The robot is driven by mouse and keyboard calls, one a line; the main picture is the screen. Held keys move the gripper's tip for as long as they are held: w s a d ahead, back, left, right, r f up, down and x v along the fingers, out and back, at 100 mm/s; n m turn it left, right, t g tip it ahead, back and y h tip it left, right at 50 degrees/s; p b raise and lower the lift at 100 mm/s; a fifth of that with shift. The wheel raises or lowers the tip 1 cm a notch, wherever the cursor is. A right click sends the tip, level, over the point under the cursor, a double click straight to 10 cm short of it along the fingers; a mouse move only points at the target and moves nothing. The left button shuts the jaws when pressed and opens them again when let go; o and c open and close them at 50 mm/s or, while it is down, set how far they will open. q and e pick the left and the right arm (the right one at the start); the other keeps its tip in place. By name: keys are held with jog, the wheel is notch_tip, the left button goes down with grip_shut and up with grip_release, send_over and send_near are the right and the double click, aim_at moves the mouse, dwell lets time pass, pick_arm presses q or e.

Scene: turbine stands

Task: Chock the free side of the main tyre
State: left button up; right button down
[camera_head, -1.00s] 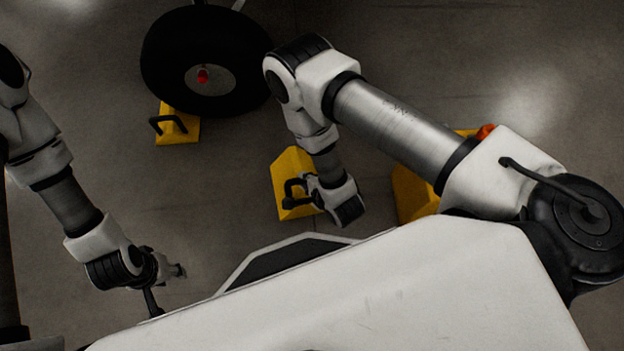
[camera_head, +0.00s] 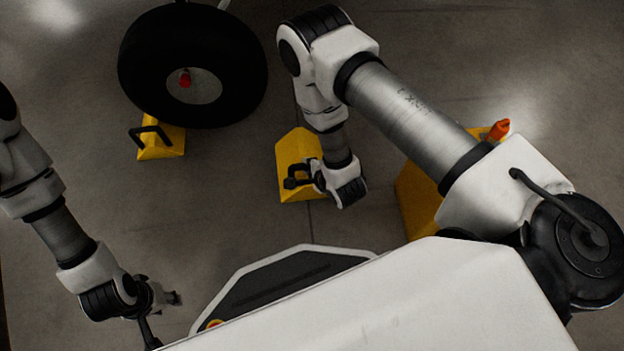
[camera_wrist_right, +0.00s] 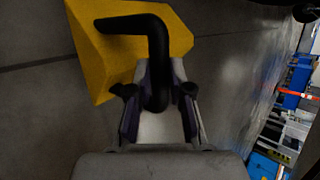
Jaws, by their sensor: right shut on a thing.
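The main tyre (camera_head: 225,45), black with a grey hub and a red cap, stands at the upper left of the head view. One yellow chock (camera_head: 163,145) with a black handle sits against its lower left side. A second yellow chock (camera_head: 297,150) is to the right of the tyre, apart from it. My right gripper (camera_head: 308,178) is shut on this chock's black handle; in the right wrist view the handle (camera_wrist_right: 152,50) passes between the fingers (camera_wrist_right: 157,100). My left gripper (camera_head: 170,298) is at the lower left, away from both chocks; its finger opening is unclear.
A larger yellow object (camera_head: 415,200) with an orange part (camera_head: 499,129) on top is partly hidden behind my right arm. Bare grey floor (camera_head: 225,200) lies between the tyre, the held chock and my base. Blue shelving (camera_wrist_right: 298,75) shows far right in the wrist view.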

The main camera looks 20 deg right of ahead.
jog(key=w+b, duration=0.1)
jog(key=w, duration=0.1)
jog(key=w+d+f+b, duration=0.1)
jog(key=w+b, duration=0.2)
jog(key=shift+w+d+f, duration=0.3)
jog(key=shift+w, duration=0.05)
send_over(305, 148)
jog(key=shift+s, duration=0.1)
jog(key=w+b, duration=0.1)
jog(key=w, duration=0.1)
jog(key=w+d+b, duration=0.1)
jog(key=w, duration=0.2)
jog(key=w+d+f+b, duration=0.1)
jog(key=w, duration=0.2)
jog(key=shift+w+d+b, duration=0.25)
jog(key=shift+b, duration=0.05)
jog(key=shift+w+d, duration=0.15)
jog(key=shift+w, duration=0.25)
jog(key=w+a+b, duration=0.1)
jog(key=w+a, duration=0.1)
jog(key=a, duration=0.6)
jog(key=shift+w+a, duration=0.25)
jog(key=shift+w, duration=0.15)
dwell(0.3)
jog(key=shift+f, duration=0.1)
